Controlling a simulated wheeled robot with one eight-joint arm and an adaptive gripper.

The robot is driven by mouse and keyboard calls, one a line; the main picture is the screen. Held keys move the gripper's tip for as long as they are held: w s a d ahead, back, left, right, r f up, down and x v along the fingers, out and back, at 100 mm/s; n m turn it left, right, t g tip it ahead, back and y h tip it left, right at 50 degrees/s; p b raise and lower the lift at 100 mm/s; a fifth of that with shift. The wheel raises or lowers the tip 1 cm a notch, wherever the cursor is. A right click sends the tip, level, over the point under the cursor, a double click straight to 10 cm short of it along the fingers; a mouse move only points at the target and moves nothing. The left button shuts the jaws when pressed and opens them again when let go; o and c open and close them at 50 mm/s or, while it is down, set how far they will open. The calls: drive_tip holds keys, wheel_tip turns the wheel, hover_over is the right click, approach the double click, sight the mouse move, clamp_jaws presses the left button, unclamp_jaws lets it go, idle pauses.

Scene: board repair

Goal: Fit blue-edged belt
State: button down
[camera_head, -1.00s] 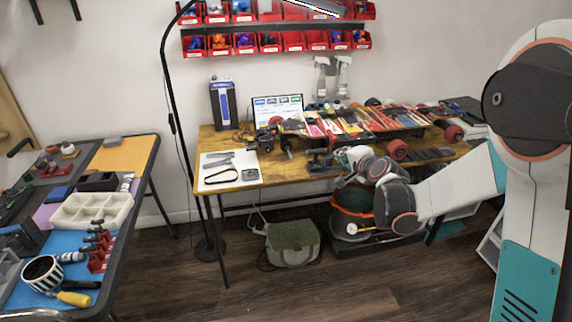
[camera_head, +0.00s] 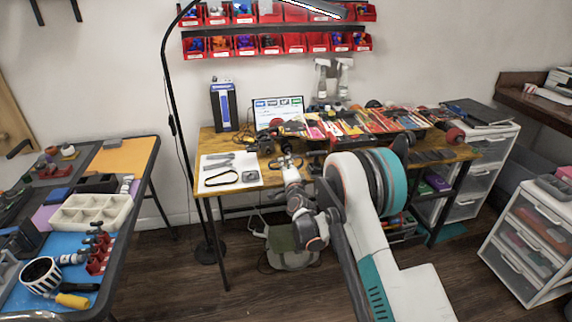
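A thin dark belt loop (camera_head: 221,178) lies on the white sheet (camera_head: 240,162) at the left of the wooden workbench; its edge colour is too small to tell. The long board (camera_head: 345,127), covered in colourful graphics, lies along the back of the bench with its wheels showing. My gripper (camera_head: 286,163) is over the bench's front, right of the sheet and near the left end of the board. It is apart from the belt. Its fingers are too small to tell open from shut. My arm hides part of the board and the bench's front edge.
A small dark block (camera_head: 250,176) and grey flat pieces (camera_head: 217,160) share the sheet. A lit screen (camera_head: 278,108) and a blue-black box (camera_head: 223,106) stand behind. A black lamp pole (camera_head: 175,130) rises at the left. Drawer units (camera_head: 528,240) stand at right.

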drive_tip(key=shift+w+a+f+b, duration=0.15)
drive_tip(key=shift+w+f, duration=0.15)
drive_tip(key=shift+f, duration=0.2)
drive_tip(key=shift+w+f+b, duration=0.1)
drive_tip(key=shift+w+f, duration=0.15)
drive_tip(key=shift+f, duration=0.2)
drive_tip(key=shift+w+a+f+b, duration=0.15)
drive_tip(key=shift+w+f, duration=0.15)
drive_tip(key=shift+f, duration=0.2)
drive_tip(key=shift+d, duration=0.1)
idle(0.4)
drive_tip(key=shift+w, duration=0.15)
idle(0.6)
drive_tip(key=shift+w+a, duration=0.2)
drive_tip(key=shift+w, duration=0.15)
drive_tip(key=shift+w, duration=0.15)
idle(0.6)
drive_tip(key=shift+x, duration=2.35)
drive_tip(key=shift+w+a, duration=0.1)
